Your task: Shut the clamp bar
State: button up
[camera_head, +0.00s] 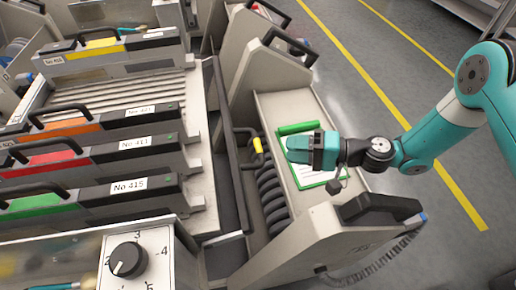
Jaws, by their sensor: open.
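A dark lever with a yellow grip (258,145) stands beside the long dark bar (228,150) along the right side of the feeder rows; I take these to be the clamp bar, but cannot tell for certain. The lever's lower end is partly hidden. My gripper (299,149) is open, with nothing seen between its teal jaws. It is right of the yellow grip and apart from it, above the trolley's side shelf (272,106).
A green-edged clipboard (312,184) and a green roll (298,128) lie on the shelf under my gripper. A black coiled hose (270,195) runs beside them. Black handles (376,207) top the end panels. Numbered feeders (130,187) fill the left. Clear floor (400,130) lies right.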

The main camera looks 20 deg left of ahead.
aim_at(258, 146)
jog(key=x, duration=0.9)
grip_shut()
